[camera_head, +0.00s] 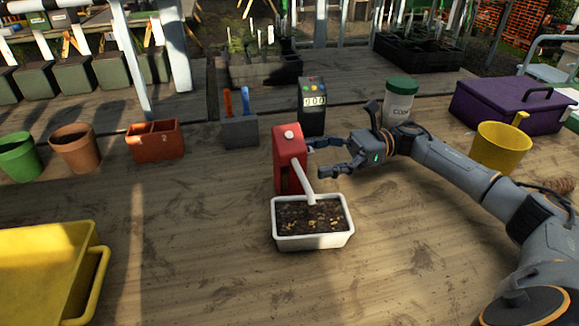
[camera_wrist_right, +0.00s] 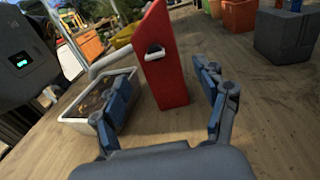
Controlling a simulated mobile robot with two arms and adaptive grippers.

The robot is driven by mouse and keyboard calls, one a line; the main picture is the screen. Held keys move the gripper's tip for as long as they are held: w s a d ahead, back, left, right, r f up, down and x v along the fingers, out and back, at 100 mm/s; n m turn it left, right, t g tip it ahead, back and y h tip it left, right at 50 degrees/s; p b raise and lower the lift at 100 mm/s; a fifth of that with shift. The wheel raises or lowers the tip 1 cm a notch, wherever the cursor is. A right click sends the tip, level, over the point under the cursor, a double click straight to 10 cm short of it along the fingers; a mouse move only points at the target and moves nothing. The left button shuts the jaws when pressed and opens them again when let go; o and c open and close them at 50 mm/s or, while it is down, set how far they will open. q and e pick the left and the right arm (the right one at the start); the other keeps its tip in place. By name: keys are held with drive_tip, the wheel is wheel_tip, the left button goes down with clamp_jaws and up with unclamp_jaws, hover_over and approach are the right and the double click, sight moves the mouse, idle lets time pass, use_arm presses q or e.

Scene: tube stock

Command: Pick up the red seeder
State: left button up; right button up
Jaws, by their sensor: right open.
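The red seeder (camera_head: 287,150) stands upright on the wooden table, with a white knob on top and a white spout reaching down over a white tray of soil (camera_head: 312,241). My right gripper (camera_head: 313,158) is just to the right of the seeder, pointing at it with its fingers apart. In the right wrist view the seeder (camera_wrist_right: 165,70) stands ahead, between the lines of the two open fingers (camera_wrist_right: 165,92); the white tray (camera_wrist_right: 75,124) is partly behind the left finger. I cannot tell whether a finger touches the seeder. My left gripper is not in view.
Behind the seeder stand a grey tool holder (camera_head: 240,132) and a black device with a display (camera_head: 312,118). A white canister with a green lid (camera_head: 400,106) is behind my right wrist. A yellow bin (camera_head: 45,270) is at front left. The table's front middle is clear.

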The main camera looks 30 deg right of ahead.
sight(289, 161)
drive_tip(key=shift+w+a, duration=0.15)
drive_tip(key=shift+a, duration=0.5)
drive_tip(key=a, duration=0.3)
drive_tip(key=w+a+p, duration=0.1)
drive_tip(key=a, duration=0.1)
drive_tip(key=shift+a+r, duration=0.1)
drive_tip(key=shift+r, duration=0.05)
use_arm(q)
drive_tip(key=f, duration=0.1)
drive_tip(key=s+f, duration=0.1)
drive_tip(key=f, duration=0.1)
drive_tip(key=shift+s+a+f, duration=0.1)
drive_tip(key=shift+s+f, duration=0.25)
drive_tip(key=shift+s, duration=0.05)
use_arm(e)
drive_tip(key=shift+s, duration=0.1)
drive_tip(key=c, duration=1.4)
drive_tip(key=shift+c, duration=0.6)
drive_tip(key=shift+r, duration=0.15)
